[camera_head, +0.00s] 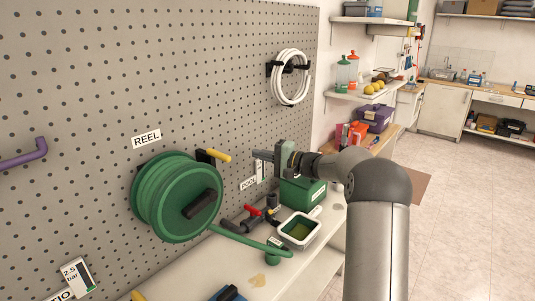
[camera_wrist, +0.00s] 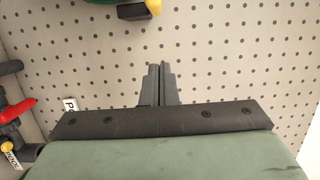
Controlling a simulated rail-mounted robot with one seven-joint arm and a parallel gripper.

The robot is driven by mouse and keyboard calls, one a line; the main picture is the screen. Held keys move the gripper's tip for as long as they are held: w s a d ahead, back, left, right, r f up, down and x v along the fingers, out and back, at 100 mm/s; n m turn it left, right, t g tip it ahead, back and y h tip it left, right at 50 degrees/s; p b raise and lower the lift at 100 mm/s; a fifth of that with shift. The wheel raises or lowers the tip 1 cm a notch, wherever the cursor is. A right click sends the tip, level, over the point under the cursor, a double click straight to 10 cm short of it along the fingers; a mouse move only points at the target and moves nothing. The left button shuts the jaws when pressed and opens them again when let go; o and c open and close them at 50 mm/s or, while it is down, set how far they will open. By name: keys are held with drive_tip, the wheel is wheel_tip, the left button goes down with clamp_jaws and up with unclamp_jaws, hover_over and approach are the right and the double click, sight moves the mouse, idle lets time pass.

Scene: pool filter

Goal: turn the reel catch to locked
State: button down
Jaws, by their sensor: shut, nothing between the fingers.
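The reel catch (camera_head: 218,156) is a small lever with a yellow end and a black base, on the pegboard at the upper right of the green hose reel (camera_head: 170,200). Its yellow end points right and slightly down in the head view. In the wrist view the catch (camera_wrist: 153,7) shows at the top edge, partly cut off, with the green reel edge beside it. My gripper (camera_head: 256,155) is to the right of the catch, apart from it, facing the pegboard. Its fingers (camera_wrist: 158,68) are together and empty in the wrist view. No locked mark is readable.
A REEL label (camera_head: 146,139) is above the reel. Below my gripper, pipe fittings with a red valve handle (camera_head: 253,211), a green box (camera_head: 303,191) and a white tray (camera_head: 300,231) crowd the bench. A white hose coil (camera_head: 290,78) hangs above. The pegboard between catch and gripper is clear.

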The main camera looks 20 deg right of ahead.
sight(218, 155)
drive_tip(key=w+a+p, duration=0.1)
drive_tip(key=a+p, duration=0.2)
drive_tip(key=a, duration=0.4)
drive_tip(key=shift+w+a, duration=0.3)
drive_tip(key=shift+w, duration=0.1)
drive_tip(key=shift+f+b, duration=0.15)
drive_tip(key=shift+b, duration=0.15)
